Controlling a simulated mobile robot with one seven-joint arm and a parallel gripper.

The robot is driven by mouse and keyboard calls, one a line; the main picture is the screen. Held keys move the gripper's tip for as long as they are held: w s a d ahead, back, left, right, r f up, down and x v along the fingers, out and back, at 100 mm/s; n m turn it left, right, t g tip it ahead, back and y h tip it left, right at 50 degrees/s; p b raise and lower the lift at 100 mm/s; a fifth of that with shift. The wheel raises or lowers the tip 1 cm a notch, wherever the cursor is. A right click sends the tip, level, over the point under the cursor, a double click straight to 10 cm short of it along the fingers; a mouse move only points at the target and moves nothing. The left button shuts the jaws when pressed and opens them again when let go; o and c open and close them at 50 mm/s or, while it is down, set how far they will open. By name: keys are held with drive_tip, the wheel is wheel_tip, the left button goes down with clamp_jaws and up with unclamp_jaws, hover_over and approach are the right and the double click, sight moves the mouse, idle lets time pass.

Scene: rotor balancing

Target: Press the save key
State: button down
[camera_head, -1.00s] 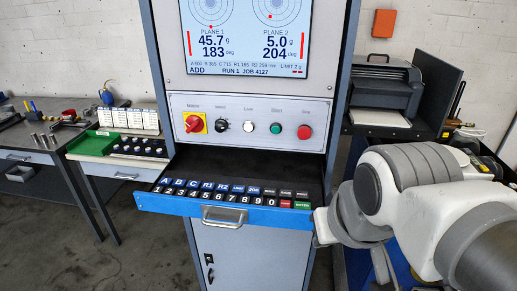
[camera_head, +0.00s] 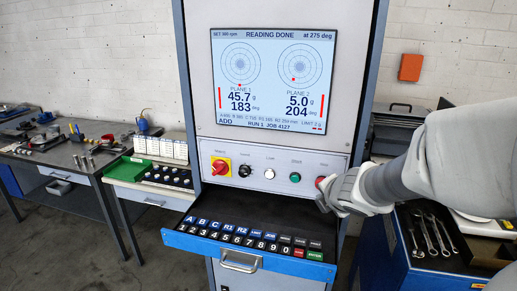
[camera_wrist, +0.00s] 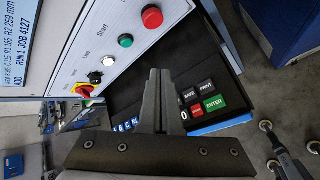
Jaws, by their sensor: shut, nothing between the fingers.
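The save key (camera_wrist: 189,95) is a small dark key marked SAVE in the wrist view, right of my fingers, beside the PRINT key (camera_wrist: 206,86) and above a red key. In the head view the save key (camera_head: 300,241) is in the upper row near the right end of the keyboard; its label is too small to read there. My gripper (camera_wrist: 160,73) is shut and empty, its fingers pressed together. In the head view my gripper (camera_head: 322,204) is above the right end of the keyboard drawer (camera_head: 240,262), apart from the keys, near the panel.
The screen (camera_head: 270,80) reads READING DONE. The control panel (camera_head: 255,172) has a red switch, a green button and a red stop button (camera_wrist: 152,16) close to my fingers. A green ENTER key (camera_wrist: 214,104) neighbours the save key. A tool cart with wrenches (camera_head: 430,235) stands at right.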

sight(302, 245)
drive_tip(key=a+f+n+y, duration=0.1)
drive_tip(key=n, duration=0.1)
drive_tip(key=a+f+n+y, duration=0.1)
drive_tip(key=n, duration=0.1)
drive_tip(key=a+f+n+g+p, duration=0.1)
drive_tip(key=n, duration=0.1)
drive_tip(key=shift+w+a+f+n+y, duration=0.3)
drive_tip(key=shift+w+a+f+y, duration=0.05)
drive_tip(key=shift+w+y, duration=0.05)
drive_tip(key=shift+f, duration=0.1)
wheel_tip(302, 245, down, 9)
drive_tip(key=b, duration=0.8)
drive_tip(key=shift+r, duration=0.2)
drive_tip(key=shift+f+b, duration=0.1)
drive_tip(key=shift+b, duration=0.25)
idle(1.0)
drive_tip(key=shift+f, duration=0.3)
